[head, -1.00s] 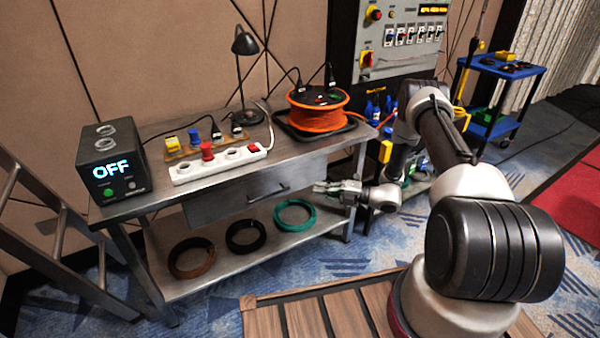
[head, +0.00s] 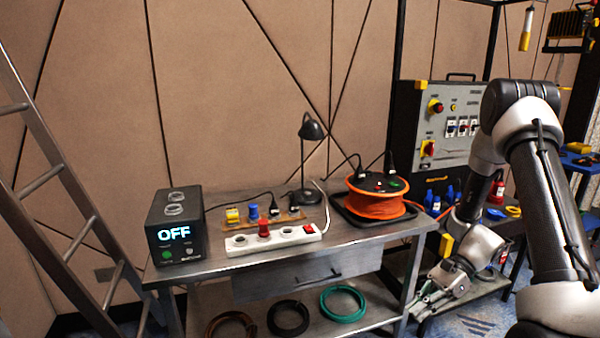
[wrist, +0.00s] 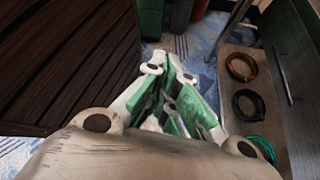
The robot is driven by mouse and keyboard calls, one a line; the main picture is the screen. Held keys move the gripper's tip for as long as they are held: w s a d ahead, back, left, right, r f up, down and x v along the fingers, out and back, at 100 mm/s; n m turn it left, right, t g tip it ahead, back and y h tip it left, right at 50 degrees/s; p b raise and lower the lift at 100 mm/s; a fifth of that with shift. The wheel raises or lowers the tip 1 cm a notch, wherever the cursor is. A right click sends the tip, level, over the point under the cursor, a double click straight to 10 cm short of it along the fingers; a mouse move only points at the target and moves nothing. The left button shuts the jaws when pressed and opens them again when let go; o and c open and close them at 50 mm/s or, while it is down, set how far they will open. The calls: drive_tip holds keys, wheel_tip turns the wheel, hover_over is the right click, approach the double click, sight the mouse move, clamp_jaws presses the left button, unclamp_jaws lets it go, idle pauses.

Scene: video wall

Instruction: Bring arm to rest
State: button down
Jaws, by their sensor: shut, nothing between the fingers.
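My gripper (head: 428,300) is shut and empty. In the head view it hangs low at the right front corner of the metal workbench (head: 225,262), below the height of its top. In the wrist view my gripper (wrist: 172,88) shows green fingers drawn together, over blue patterned carpet. My arm comes down to it from the right side of the head view.
The bench holds a box reading OFF (head: 175,228), a white power strip (head: 272,240), a black lamp (head: 311,130) and an orange cable reel (head: 376,197). Cable coils (head: 343,303) lie on its lower shelf. A ladder (head: 50,140) leans at left; a control panel (head: 445,125) stands behind.

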drive_tip(key=s+d+r+n+t+h, duration=0.2)
drive_tip(key=s+r+n, duration=0.3)
drive_tip(key=r, duration=0.5)
drive_tip(key=s+d+r+n+t+h, duration=0.2)
drive_tip(key=s+r+n+t+h, duration=0.1)
drive_tip(key=r, duration=0.8)
drive_tip(key=s+d+r+n+t+h, duration=0.2)
drive_tip(key=s+r+n+h, duration=0.3)
drive_tip(key=r, duration=0.6)
drive_tip(key=shift+s+d+n+t, duration=0.3)
drive_tip(key=shift+s+n+t, duration=0.6)
drive_tip(key=shift+n, duration=0.7)
drive_tip(key=shift+s+r, duration=0.1)
